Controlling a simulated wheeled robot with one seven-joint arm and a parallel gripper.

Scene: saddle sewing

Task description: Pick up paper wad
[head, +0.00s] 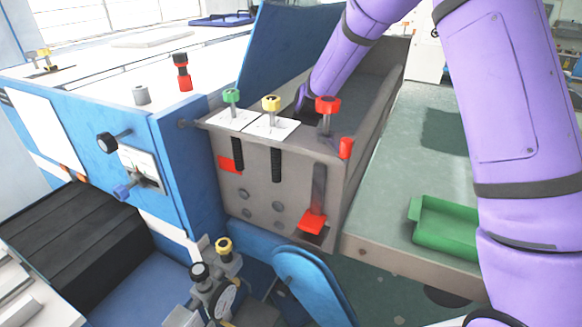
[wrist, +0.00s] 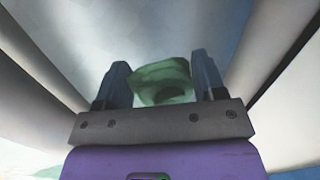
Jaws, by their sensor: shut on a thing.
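In the wrist view my gripper (wrist: 162,85) has its two dark fingers on either side of a pale green crumpled paper wad (wrist: 163,80). The gripper is shut on the wad. Blurred grey walls rise on both sides, with a lighter surface beyond. In the head view my purple arm reaches down into the grey bin-like trough (head: 388,95) behind the panel with the knobs. The gripper's fingers and the wad are hidden there.
The trough's front panel carries a green knob (head: 232,97), a yellow knob (head: 271,103) and a red knob (head: 327,105). A blue sloping panel (head: 290,45) stands at the trough's left. A green tray (head: 445,228) lies on the pale green table (head: 400,185) at right.

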